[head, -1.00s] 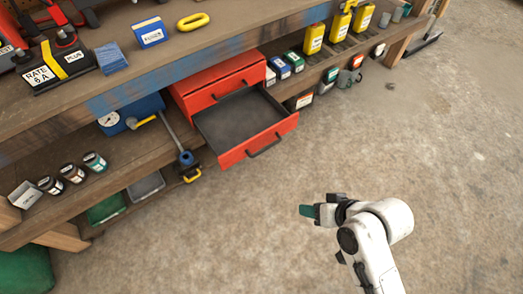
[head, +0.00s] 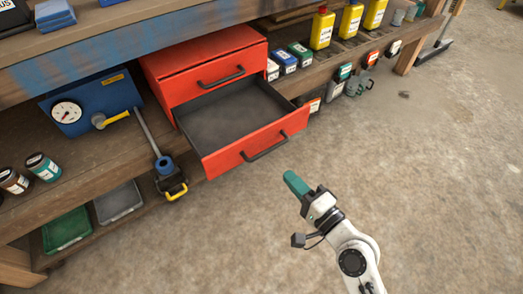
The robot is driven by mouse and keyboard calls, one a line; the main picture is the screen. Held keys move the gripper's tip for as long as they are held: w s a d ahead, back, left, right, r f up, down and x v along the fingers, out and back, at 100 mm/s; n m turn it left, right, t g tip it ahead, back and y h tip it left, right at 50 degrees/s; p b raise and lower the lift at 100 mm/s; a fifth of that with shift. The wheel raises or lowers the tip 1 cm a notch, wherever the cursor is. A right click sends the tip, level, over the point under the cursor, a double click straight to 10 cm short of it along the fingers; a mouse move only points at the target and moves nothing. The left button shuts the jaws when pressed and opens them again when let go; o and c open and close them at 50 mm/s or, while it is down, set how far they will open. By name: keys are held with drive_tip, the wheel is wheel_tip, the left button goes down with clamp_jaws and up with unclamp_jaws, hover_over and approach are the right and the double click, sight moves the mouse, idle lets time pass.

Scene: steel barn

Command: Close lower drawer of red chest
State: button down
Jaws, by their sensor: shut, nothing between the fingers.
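The red chest (head: 205,62) stands on the workbench's lower shelf in the head view. Its upper drawer (head: 218,80) looks shut, with a dark handle. Its lower drawer (head: 255,147) is pulled well out, and its grey inside looks empty. A dark bar handle (head: 264,147) is on the red front. My gripper (head: 292,180) has green fingertips, shut and empty. It is in front of the lower drawer, a little to the right and nearer to me, apart from the drawer front.
Small cans and yellow bottles (head: 349,20) stand to the right. Trays (head: 118,202) lie below the shelf. The concrete floor in front is clear.

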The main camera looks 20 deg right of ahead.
sight(254, 136)
drive_tip(key=x, duration=1.4)
drive_tip(key=shift+w+d+r, duration=0.1)
drive_tip(key=shift+w+d, duration=0.1)
